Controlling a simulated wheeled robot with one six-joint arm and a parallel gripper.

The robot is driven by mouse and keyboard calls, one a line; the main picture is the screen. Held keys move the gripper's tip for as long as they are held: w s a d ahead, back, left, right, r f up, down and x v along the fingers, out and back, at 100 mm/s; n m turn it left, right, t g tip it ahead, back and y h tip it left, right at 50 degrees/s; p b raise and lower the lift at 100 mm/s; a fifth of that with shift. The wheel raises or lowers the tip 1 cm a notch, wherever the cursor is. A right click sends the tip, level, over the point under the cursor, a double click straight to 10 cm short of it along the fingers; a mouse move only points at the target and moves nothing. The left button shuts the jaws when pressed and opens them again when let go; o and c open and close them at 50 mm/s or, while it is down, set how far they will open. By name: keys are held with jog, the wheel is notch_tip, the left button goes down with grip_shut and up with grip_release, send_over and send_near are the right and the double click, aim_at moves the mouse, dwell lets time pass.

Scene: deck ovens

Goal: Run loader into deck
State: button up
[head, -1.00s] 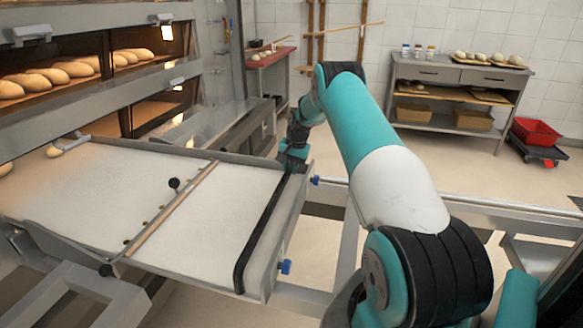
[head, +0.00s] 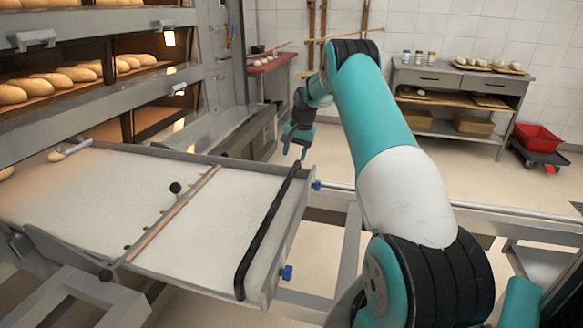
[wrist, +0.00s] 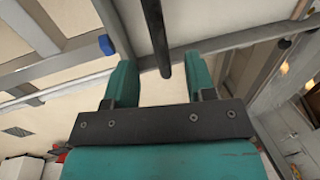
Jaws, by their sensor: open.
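The loader (head: 110,190) is a pale flat bed in a grey metal frame, its left end at the oven front. A black handle bar (head: 268,232) runs along its right end. A wooden strip (head: 172,214) with a black knob crosses the bed. My gripper (head: 296,148) is open and empty near the far end of the bar. In the wrist view, my gripper (wrist: 162,62) has its two teal fingers apart, with the black bar (wrist: 156,30) between them in the picture. I cannot tell whether they touch it. The lower deck (head: 120,126) opens behind the loader.
Loaves (head: 75,74) lie in the lit upper deck. A steel bench (head: 455,95) with dough pieces stands by the back wall. A red crate (head: 536,135) sits on a dolly at the right. A rail (head: 480,212) runs right of the loader. The floor beyond is clear.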

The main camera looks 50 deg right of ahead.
notch_tip(320, 180, up, 9)
jog(key=s, duration=0.1)
jog(key=shift+s+d, duration=0.25)
jog(key=shift+d, duration=0.1)
jog(key=shift+a+r, duration=0.1)
jog(key=s+a+r+n+y+p, duration=0.1)
jog(key=a+r+n, duration=0.25)
jog(key=a, duration=0.65)
jog(key=s+a+r+n+p, duration=0.25)
jog(key=a+r, duration=0.25)
jog(key=a, duration=0.6)
jog(key=s+a+r+n+y+p, duration=0.1)
jog(key=a+r+n, duration=0.25)
jog(key=a, duration=0.65)
jog(key=s+a+r+n+p, duration=0.2)
jog(key=s+a+r+n, duration=0.25)
jog(key=s+a, duration=0.65)
jog(key=s+a+n+g, duration=0.1)
jog(key=s+a+n, duration=0.2)
jog(key=s, duration=0.5)
jog(key=s+a+f+n+g+y+p, duration=0.1)
jog(key=s+a+n, duration=0.1)
jog(key=s+a, duration=0.2)
jog(key=s, duration=0.3)
jog(key=shift+s+a+n, duration=0.3)
jog(key=shift+s+n, duration=0.1)
